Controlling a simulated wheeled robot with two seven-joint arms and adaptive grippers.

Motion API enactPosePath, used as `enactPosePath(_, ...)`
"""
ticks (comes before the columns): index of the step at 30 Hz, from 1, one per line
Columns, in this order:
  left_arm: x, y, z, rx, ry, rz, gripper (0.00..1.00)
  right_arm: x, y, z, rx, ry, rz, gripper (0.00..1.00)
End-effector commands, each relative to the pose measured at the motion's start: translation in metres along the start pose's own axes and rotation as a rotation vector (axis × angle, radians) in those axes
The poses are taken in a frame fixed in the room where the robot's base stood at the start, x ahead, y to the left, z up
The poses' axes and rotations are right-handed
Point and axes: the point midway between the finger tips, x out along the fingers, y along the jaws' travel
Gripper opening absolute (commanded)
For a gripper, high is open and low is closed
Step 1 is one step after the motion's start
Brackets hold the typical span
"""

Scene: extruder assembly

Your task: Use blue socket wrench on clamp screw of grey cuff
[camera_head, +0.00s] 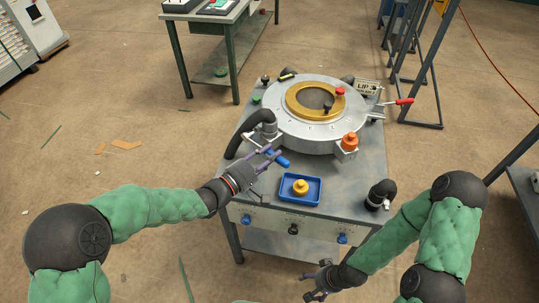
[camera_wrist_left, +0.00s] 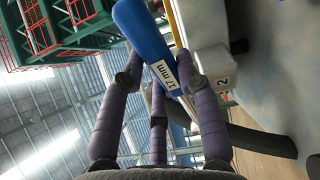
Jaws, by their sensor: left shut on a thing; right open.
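The blue socket wrench (camera_head: 278,157) is held by my left gripper (camera_head: 267,158), beside the front left of the large grey ring-shaped cuff (camera_head: 285,128). In the left wrist view the wrench's blue handle (camera_wrist_left: 143,32) bears a "17 mm" label and lies between the purple fingers of my gripper (camera_wrist_left: 160,88). The wrench's working end is hidden, and I cannot tell whether it touches a screw. A grey block (camera_wrist_left: 215,70) marked "2" is close by it. My right gripper (camera_head: 320,282) is open and empty, low in front of the table.
The cuff surrounds a gold ring (camera_head: 315,100) on the worktable (camera_head: 370,170). A blue tray (camera_head: 286,198) with a yellow part (camera_head: 300,187), an orange knob (camera_head: 349,141), a black elbow fitting (camera_head: 381,194) and a red handle (camera_head: 404,102) are near. A black hose (camera_head: 240,135) curves at left.

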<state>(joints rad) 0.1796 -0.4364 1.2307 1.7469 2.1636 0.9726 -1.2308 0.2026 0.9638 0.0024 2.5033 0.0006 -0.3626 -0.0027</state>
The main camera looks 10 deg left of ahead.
Motion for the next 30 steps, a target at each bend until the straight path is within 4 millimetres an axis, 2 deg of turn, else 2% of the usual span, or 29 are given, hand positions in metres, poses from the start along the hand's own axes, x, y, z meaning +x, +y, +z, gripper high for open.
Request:
enactPosePath(18, -0.047, 0.001, -0.001, 0.002, 0.002, 0.002, 0.0, -0.003, -0.001, 0.0, 0.0, 0.0, 0.0, 0.76)
enactPosePath(30, -0.049, 0.001, -0.002, 0.001, 0.006, 0.004, 0.0, -0.003, -0.001, 0.0, 0.0, 0.0, 0.0, 0.76)
